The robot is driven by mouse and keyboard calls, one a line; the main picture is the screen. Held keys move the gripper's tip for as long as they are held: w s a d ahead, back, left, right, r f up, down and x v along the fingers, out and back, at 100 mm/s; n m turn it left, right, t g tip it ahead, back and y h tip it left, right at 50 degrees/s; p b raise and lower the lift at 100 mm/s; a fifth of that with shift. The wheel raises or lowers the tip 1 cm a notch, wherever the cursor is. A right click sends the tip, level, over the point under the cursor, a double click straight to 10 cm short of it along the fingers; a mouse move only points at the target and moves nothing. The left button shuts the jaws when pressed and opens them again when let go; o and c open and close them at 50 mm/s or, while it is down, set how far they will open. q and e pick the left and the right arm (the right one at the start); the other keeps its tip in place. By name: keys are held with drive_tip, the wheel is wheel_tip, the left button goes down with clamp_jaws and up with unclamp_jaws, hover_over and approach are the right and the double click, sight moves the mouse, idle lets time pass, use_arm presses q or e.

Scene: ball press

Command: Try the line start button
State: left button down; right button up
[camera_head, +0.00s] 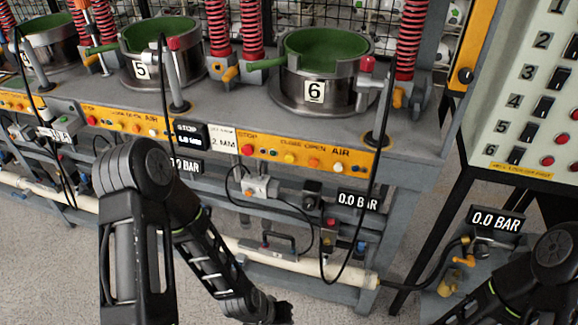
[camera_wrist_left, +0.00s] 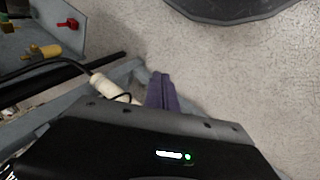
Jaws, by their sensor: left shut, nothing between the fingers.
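I cannot pick out a button marked line start. Coloured buttons run along the yellow strip (camera_head: 290,158) under the presses, with stop, close, open and air lettering. The control panel (camera_head: 525,85) at the right has numbered black switches and red buttons. My left arm reaches down in front of the bench, its wrist end at the bottom of the head view. My left gripper (camera_wrist_left: 162,92) shows in the left wrist view, shut and empty, above the floor and apart from any button. My right arm enters at the bottom right; its gripper is out of view.
Press 5 (camera_head: 142,72) and press 6 (camera_head: 316,92) stand on the grey bench. A pale pipe (camera_head: 330,286) runs low along its front. Black cables hang down. A 0.0 BAR display (camera_head: 496,220) and valves stand at the right. Bare floor (camera_head: 60,285) is clear at left.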

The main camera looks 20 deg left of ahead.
sight(290, 158)
use_arm(q)
drive_tip(key=w+a+r+n+t+y+b, duration=0.1)
drive_tip(key=w+a+r+n+b, duration=0.25)
drive_tip(key=w+a+n, duration=0.35)
drive_tip(key=w+a+r+n+t+y+b, duration=0.1)
drive_tip(key=w+a+r+n+t+b, duration=0.25)
drive_tip(key=a, duration=0.55)
drive_tip(key=w+d+r+n+t+h+b, duration=0.1)
drive_tip(key=w+d+r+n+h, duration=0.1)
drive_tip(key=r+n, duration=0.4)
drive_tip(key=w+d+r+n+t+h+b, duration=0.1)
drive_tip(key=w+d+r+n+h, duration=0.1)
drive_tip(key=r+n, duration=0.4)
drive_tip(key=w+d+r+n+t+h+b, duration=0.1)
drive_tip(key=w+d+r+n+h, duration=0.1)
drive_tip(key=r+n, duration=0.5)
wheel_tip(290, 158, up, 4)
drive_tip(key=shift+w+d+h, duration=0.3)
drive_tip(key=shift+d+h, duration=0.45)
drive_tip(key=shift+h, duration=0.35)
drive_tip(key=w, duration=0.9)
drive_tip(key=shift+p, duration=0.35)
